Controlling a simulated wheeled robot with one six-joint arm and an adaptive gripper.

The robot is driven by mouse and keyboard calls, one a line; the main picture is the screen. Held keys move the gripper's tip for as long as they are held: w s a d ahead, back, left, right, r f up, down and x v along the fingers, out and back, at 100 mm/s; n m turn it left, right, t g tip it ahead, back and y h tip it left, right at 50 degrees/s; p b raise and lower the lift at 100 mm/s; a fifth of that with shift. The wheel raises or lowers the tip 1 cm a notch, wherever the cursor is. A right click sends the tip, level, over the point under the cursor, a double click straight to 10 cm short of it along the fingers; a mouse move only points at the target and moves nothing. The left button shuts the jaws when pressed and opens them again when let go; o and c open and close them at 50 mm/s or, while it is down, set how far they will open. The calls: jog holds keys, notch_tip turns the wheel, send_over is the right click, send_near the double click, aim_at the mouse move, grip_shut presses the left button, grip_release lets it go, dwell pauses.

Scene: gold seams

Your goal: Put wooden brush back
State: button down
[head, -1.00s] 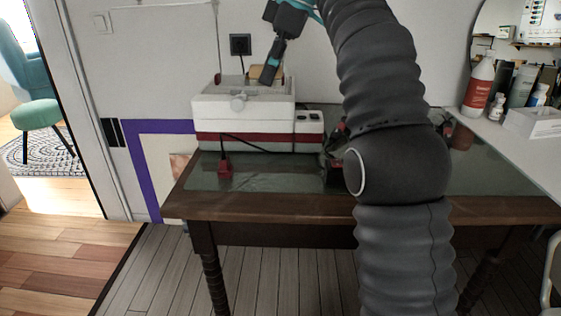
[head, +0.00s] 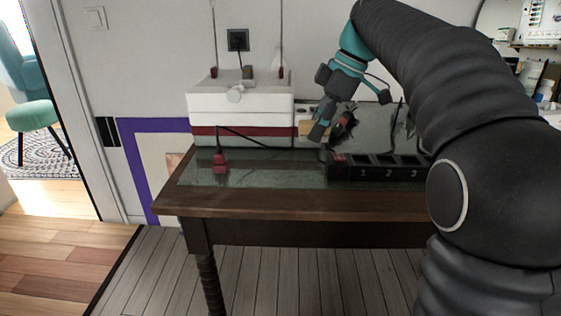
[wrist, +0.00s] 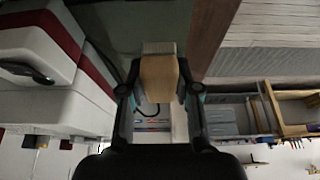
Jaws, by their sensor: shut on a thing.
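The wooden brush is a light tan block. In the head view the brush (head: 306,128) shows just right of the white machine, partly hidden by my gripper (head: 319,132). In the wrist view the brush (wrist: 159,75) sits between the two fingers of my gripper (wrist: 160,92), with a paler strip at its far end. My gripper is shut on it and holds it over the table, near the left end of a black holder (head: 345,172) with numbered compartments. I cannot tell its exact height above the table.
The white machine with a red band (head: 240,105) stands at the left back of the dark table (head: 265,208). A red plug (head: 220,162) with a black cable lies in front of it. Dark red-and-black items (head: 344,124) lie behind the gripper. The front left tabletop is clear.

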send_over(276, 168)
jog(key=d, duration=0.1)
notch_tip(276, 168, down, 5)
jog(key=shift+s+d+r, duration=0.1)
jog(key=shift+r, duration=0.05)
jog(key=shift+f+b, duration=0.55)
jog(key=shift+f, duration=1.45)
jog(key=shift+f, duration=0.15)
jog(key=c, duration=0.8)
grip_release()
jog(key=p+v, duration=0.2)
jog(key=v, duration=1)
